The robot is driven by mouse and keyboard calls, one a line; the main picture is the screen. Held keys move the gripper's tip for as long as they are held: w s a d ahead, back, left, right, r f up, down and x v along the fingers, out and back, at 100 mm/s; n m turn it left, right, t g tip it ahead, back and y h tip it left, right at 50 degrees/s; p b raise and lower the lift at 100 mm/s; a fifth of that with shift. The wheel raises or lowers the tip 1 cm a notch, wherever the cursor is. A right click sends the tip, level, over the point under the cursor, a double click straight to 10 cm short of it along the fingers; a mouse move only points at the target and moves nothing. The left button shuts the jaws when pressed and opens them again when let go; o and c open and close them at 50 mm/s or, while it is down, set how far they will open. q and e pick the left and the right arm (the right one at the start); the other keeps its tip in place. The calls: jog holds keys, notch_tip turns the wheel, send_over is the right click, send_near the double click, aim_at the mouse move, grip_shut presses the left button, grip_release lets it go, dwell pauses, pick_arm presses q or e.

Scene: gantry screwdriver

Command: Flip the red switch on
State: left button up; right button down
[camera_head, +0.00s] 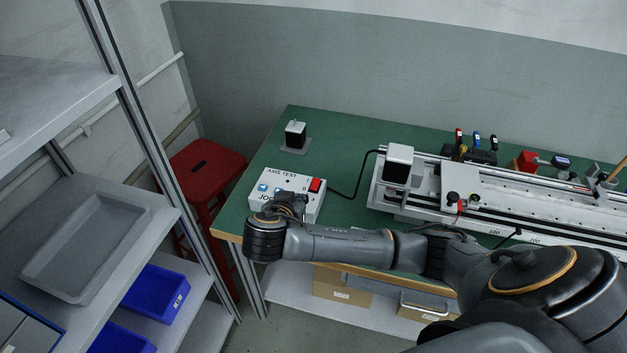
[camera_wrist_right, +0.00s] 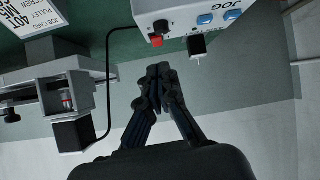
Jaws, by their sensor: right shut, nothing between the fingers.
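The red switch (camera_head: 315,185) sits at the upper right of the white control box (camera_head: 312,209) marked AXIS TEST, on the green bench. It also shows in the right wrist view (camera_wrist_right: 156,42), at the box's edge beside a black knob. I cannot tell its on or off position. My right gripper (camera_head: 300,199) is over the front of the box in the head view and hides part of its face. In the right wrist view its fingertips (camera_wrist_right: 159,72) are together and empty, appearing just below the red switch with a gap in the picture. My left gripper is not in view.
A black cable runs from the box to a linear gantry (camera_head: 400,195) on the right. A small black motor (camera_head: 295,134) stands behind the box. A red stool (camera_head: 205,165) and a shelf with a grey tray (camera_head: 90,245) and blue bins are on the left.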

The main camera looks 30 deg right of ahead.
jog(key=shift+w+d+r+m+h, duration=0.6)
jog(key=shift+w+d+r+m, duration=0.25)
jog(key=shift+d+r, duration=0.3)
jog(key=p, duration=0.1)
send_over(313, 187)
jog(key=s, duration=0.1)
jog(key=f, duration=0.2)
jog(key=a+f, duration=0.1)
jog(key=f, duration=0.1)
jog(key=shift+s, duration=0.1)
jog(key=f, duration=0.2)
jog(key=w+d+f, duration=0.1)
jog(key=shift+f+p, duration=0.2)
jog(key=shift+p, duration=0.1)
jog(key=shift+f, duration=0.5)
